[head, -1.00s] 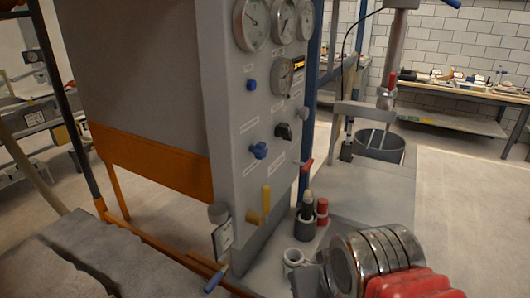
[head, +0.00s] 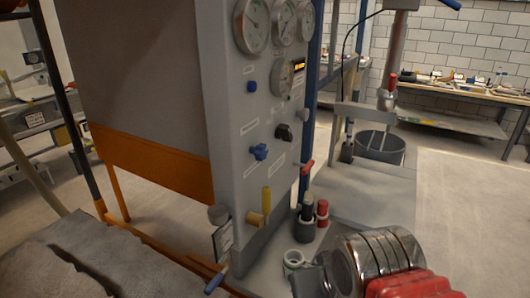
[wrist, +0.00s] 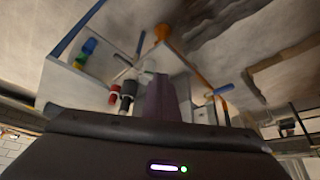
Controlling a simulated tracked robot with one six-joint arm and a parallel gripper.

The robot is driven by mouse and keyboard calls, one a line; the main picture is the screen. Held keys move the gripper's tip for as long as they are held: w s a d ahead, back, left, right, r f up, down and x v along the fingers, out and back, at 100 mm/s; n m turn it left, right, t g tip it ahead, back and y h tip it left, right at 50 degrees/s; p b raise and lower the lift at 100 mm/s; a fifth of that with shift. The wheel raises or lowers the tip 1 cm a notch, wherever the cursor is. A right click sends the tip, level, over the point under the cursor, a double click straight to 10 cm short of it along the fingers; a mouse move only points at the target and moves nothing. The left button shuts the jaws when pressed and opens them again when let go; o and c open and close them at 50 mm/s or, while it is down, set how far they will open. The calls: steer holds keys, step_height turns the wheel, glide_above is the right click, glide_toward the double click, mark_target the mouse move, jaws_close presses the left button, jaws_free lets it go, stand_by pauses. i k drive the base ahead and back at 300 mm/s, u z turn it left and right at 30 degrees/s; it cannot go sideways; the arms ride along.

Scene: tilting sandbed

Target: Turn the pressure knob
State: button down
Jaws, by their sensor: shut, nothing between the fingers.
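The grey control panel (head: 225,150) stands in the middle of the head view. It carries a small blue knob (head: 251,87), a blue star-shaped knob (head: 259,152), a black knob (head: 284,132) and a grey knob (head: 302,116). Their labels are too small to read, so I cannot tell which is the pressure knob. Several round gauges (head: 252,24) sit above them. My gripper (wrist: 163,97) shows in the wrist view as dark fingers, shut and empty. It points towards the base area with the bottles; I see no contact with a knob.
A yellow lever (head: 266,200) and a red handle (head: 306,167) stick out low on the panel. A black bottle (head: 306,222) and a red bottle (head: 322,212) stand beside it. The grey sandbed (head: 40,255) is at lower left. Open floor lies at right.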

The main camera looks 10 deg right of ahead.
mark_target(260, 151)
steer(key=k, duration=1.35)
steer(key=u, duration=0.45)
steer(key=i, duration=1)
steer(key=u, duration=0.6)
